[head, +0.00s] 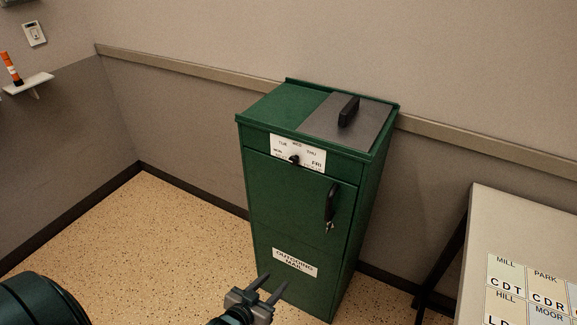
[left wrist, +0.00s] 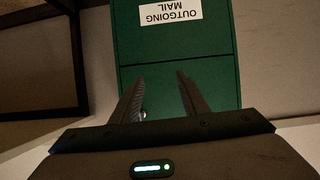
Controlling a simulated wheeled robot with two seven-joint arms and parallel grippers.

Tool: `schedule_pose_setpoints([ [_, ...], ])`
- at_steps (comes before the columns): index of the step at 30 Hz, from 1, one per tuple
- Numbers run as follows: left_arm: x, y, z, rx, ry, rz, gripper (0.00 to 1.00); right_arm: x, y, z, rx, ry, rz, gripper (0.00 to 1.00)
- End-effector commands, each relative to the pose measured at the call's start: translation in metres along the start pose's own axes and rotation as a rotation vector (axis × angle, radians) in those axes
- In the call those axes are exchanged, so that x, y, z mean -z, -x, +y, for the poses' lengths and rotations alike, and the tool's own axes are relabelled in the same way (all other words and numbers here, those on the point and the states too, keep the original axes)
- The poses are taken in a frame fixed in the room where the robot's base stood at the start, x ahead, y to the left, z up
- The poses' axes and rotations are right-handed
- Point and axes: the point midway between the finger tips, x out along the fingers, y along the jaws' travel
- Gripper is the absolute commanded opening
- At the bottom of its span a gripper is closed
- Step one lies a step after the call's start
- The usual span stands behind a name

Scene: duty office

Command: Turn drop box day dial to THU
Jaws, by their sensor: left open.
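The green drop box (head: 293,220) stands against the back wall. The day dial (head: 294,160) is a small black knob on a white plate (head: 312,154) at the upper front, with day names around it, including TUE, WED, THU and FRI. Which day it points to is too small to tell. My left gripper (head: 269,285) is open and empty, low in front of the box near the OUTGOING MAIL label (head: 294,263), well below the dial. In the left wrist view its two fingers (left wrist: 161,90) are apart before the green front, with the label upside down. My right gripper is not in view.
The box has a black door handle (head: 331,202) with keys below it and a grey lid with a black handle (head: 348,111). A table (head: 520,225) with labelled cards stands at the right. A small wall shelf (head: 28,84) is at the left. The floor left of the box is clear.

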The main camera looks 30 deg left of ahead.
Motion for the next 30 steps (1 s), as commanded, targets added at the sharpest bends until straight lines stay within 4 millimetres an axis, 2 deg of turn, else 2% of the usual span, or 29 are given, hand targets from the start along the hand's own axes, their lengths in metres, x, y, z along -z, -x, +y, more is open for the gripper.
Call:
schedule_pose_setpoints([
  [1, 0.039, 0.009, -0.008, 0.006, 0.002, 0.055, 0.41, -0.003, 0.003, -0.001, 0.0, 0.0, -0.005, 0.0],
  [6, 0.153, 0.047, -0.029, 0.017, 0.0, 0.225, 0.41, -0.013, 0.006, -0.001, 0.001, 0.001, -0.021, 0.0],
  [9, 0.207, 0.074, -0.034, 0.017, -0.008, 0.309, 0.41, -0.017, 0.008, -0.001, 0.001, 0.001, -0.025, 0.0],
  [12, 0.244, 0.098, -0.036, 0.014, -0.018, 0.37, 0.41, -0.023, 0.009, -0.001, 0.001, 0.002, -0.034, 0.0],
  [15, 0.267, 0.113, -0.035, 0.01, -0.025, 0.408, 0.41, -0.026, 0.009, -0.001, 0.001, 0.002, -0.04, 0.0],
  [18, 0.276, 0.12, -0.035, 0.008, -0.029, 0.424, 0.41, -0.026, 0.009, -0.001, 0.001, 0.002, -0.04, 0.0],
  [30, 0.278, 0.12, -0.035, 0.008, -0.029, 0.427, 0.41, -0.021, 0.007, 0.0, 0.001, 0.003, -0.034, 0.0],
])
